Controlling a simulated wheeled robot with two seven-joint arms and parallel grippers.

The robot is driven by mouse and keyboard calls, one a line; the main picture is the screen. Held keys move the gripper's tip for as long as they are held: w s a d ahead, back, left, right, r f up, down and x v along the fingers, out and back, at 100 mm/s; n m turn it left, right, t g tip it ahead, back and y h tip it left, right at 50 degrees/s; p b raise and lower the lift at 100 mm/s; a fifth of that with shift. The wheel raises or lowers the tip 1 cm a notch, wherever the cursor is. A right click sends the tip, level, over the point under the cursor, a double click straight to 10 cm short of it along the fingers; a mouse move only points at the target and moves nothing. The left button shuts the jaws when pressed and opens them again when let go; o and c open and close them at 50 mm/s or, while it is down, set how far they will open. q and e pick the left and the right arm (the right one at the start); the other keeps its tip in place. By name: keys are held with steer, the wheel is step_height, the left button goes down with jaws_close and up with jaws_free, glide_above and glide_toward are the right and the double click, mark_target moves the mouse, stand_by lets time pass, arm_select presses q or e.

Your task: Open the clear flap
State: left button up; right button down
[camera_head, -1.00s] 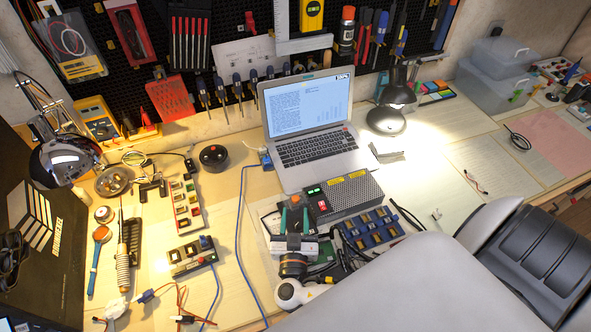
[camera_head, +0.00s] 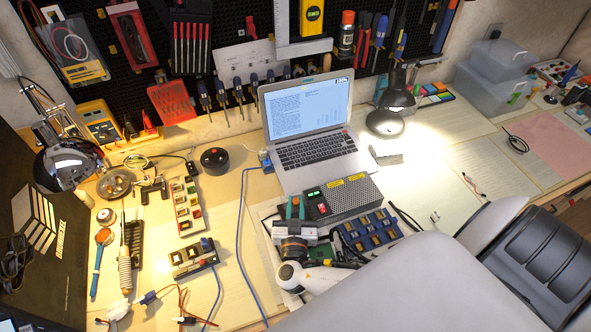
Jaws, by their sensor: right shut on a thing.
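My right gripper (camera_head: 295,210) reaches in from the lower right, over the left end of a dark grey box (camera_head: 352,198) with a red and a green switch. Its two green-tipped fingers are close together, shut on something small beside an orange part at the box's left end. This appears to be the clear flap, but it is see-through and too small to make out, and the fingers cover much of that spot. I cannot tell how far the flap is raised. My left gripper is not in view.
An open laptop (camera_head: 315,150) stands behind the box. A blue multi-slot module (camera_head: 370,230) lies just right of the gripper. A blue cable (camera_head: 240,230) and small boards lie to the left. My right arm covers the lower right.

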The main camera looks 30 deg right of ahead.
mark_target(288, 195)
steer(key=shift+r, duration=0.1)
